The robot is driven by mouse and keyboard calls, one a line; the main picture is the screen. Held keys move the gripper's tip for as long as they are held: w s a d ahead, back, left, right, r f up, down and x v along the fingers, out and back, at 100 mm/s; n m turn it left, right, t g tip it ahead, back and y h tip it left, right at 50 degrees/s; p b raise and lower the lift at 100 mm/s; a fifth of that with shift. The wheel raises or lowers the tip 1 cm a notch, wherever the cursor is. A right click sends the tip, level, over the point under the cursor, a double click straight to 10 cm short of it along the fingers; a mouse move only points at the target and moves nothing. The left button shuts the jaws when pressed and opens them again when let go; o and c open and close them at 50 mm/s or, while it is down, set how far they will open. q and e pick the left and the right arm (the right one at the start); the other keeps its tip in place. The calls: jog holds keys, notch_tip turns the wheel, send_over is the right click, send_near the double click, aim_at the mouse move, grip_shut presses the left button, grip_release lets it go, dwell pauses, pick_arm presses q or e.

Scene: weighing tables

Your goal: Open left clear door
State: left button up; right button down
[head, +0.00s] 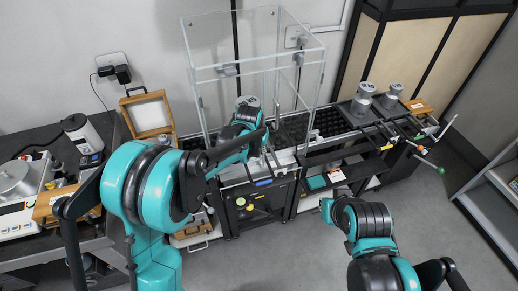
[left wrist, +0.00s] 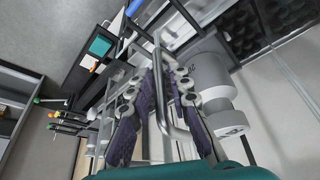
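The clear enclosure (head: 260,62) stands on the bench in the middle of the head view. It has transparent panes and thin pale edges. My left gripper (head: 268,150) is low at its front side, partly covered by my own arm in the head view. In the left wrist view, the dark-padded fingers of my left gripper (left wrist: 163,85) are apart. A bent metal bar handle (left wrist: 164,98) runs between them, and I see no clear closing on it. My right arm comes in at the lower right of the head view, but its fingers do not show.
A wooden-framed box (head: 149,115) stands left of the enclosure. Grey weights (head: 363,98) stand on the right part of the bench. A scale (head: 17,180) is at the far left. A large grey weight (left wrist: 208,78) is close beside the left gripper. Floor in front is clear.

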pick_arm(q)
grip_shut()
jog(key=shift+s+m, duration=0.5)
jog(key=shift+s, duration=0.3)
jog(key=s+a+m+g+h, duration=0.3)
jog(key=s+a+m+g, duration=0.1)
jog(key=s+a+m, duration=0.9)
jog(key=shift+s+a, duration=0.8)
jog(key=shift+s, duration=1.25)
grip_release()
